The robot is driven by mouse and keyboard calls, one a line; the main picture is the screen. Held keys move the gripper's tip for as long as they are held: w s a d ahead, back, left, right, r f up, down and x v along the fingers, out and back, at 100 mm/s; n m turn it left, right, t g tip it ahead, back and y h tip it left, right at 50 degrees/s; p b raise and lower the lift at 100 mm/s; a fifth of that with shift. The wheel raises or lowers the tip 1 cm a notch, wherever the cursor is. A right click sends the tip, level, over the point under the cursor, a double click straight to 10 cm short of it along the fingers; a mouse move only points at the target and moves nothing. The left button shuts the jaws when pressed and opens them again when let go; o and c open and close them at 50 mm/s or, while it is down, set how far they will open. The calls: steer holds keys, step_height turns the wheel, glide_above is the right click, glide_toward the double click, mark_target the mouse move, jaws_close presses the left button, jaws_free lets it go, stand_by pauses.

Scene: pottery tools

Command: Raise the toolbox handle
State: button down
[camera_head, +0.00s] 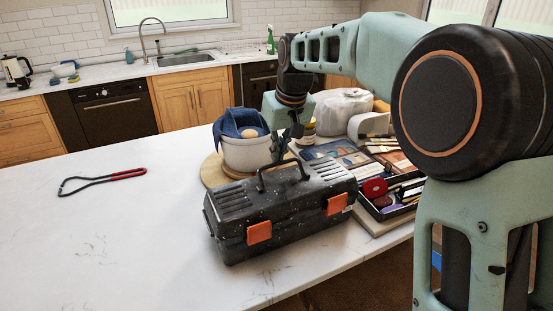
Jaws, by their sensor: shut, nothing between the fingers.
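The black, paint-specked toolbox (282,213) with two orange latches sits closed near the front edge of the white counter. Its thin black handle (261,178) stands up from the lid as an arch. My gripper (280,153) points down just above and behind the handle, at the far side of the toolbox. Its fingers are shut with nothing between them. The fingertips are small and dark here, and I cannot tell whether they touch the handle.
A white pot (246,153) with a blue cloth stands on a round wooden board behind the toolbox. A tray of pottery tools (401,190) lies close on the right. The counter's left side is mostly clear.

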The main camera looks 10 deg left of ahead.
mark_target(284, 183)
steer(key=shift+s+d+f+t+y+b, duration=0.25)
steer(key=shift+s+d+t+y+b, duration=0.3)
steer(key=shift+b, duration=2.3)
steer(key=t+b, duration=0.1)
steer(key=b, duration=0.1)
steer(key=y+b, duration=0.1)
steer(key=b, duration=0.1)
steer(key=shift+s+d+r+t, duration=0.2)
steer(key=shift+s+r+t, duration=0.05)
steer(key=shift+s+t, duration=0.1)
steer(key=shift+s+d+r+t+y+b, duration=0.2)
steer(key=shift+s+r+t+y+b, duration=0.15)
steer(key=shift+b, duration=0.9)
steer(key=shift+d, duration=0.1)
steer(key=shift+s+d+r+b, duration=0.1)
steer(key=shift+s+b, duration=0.1)
steer(key=shift+b, duration=0.2)
steer(key=shift+r, duration=0.2)
